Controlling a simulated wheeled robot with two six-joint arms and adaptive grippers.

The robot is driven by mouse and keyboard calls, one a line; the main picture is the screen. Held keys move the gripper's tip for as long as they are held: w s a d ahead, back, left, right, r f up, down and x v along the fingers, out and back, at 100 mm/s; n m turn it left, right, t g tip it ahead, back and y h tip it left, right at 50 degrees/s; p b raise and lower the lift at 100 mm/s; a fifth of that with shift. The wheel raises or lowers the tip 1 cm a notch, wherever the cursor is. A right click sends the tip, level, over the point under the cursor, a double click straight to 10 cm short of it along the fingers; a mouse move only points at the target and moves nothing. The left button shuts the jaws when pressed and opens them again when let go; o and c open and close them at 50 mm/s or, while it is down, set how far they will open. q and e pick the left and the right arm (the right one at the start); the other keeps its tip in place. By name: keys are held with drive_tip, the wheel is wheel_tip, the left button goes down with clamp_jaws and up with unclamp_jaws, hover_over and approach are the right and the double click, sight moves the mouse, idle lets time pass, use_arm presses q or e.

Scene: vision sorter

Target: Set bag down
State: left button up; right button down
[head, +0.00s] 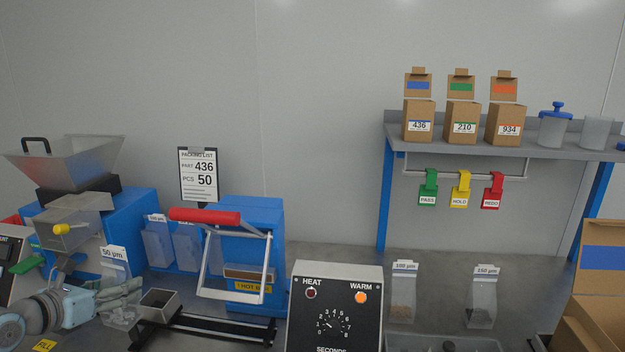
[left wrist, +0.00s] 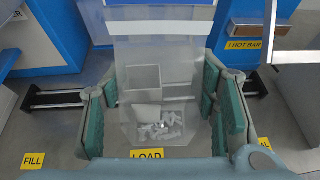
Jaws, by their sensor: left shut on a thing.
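The clear bag (head: 114,260) has a white header reading 50 µm and is held upright by my left gripper (head: 120,297) at the lower left. In the left wrist view the bag (left wrist: 150,50) stands between the green pads of my left gripper (left wrist: 160,85), which is shut on its sides. Small white and grey parts (left wrist: 160,128) lie in its bottom. The bag's lower end is close over the yellow LOAD label (left wrist: 147,154); I cannot tell whether it touches the bench. My right gripper is out of view.
A metal cup (head: 158,304) on a black rail (head: 220,328) is just beyond the bag. The blue sealer (head: 258,222) with a red handle (head: 204,216) and hot bar stands to its right. The hopper machine (head: 67,160) is behind. Other bags (head: 403,292) stand farther right.

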use_arm(q)
drive_tip(key=s+d+r+m+g+h+p, duration=0.1)
drive_tip(key=s+d+r+m+h, duration=0.15)
drive_tip(key=d, duration=0.45)
drive_tip(key=s+d+r+m+g+h+p, duration=0.1)
drive_tip(key=s+d+r+m+h, duration=0.2)
drive_tip(key=d, duration=0.4)
drive_tip(key=s+d+f+m+g+h+p, duration=0.1)
drive_tip(key=s+d+m+g+h+p, duration=0.2)
drive_tip(key=s+d, duration=0.8)
drive_tip(key=shift+s+d+p, duration=0.25)
drive_tip(key=shift+s+p, duration=0.9)
drive_tip(key=shift+s, duration=0.05)
drive_tip(key=shift+w+d+m+h, duration=0.1)
drive_tip(key=shift+m+h, duration=0.25)
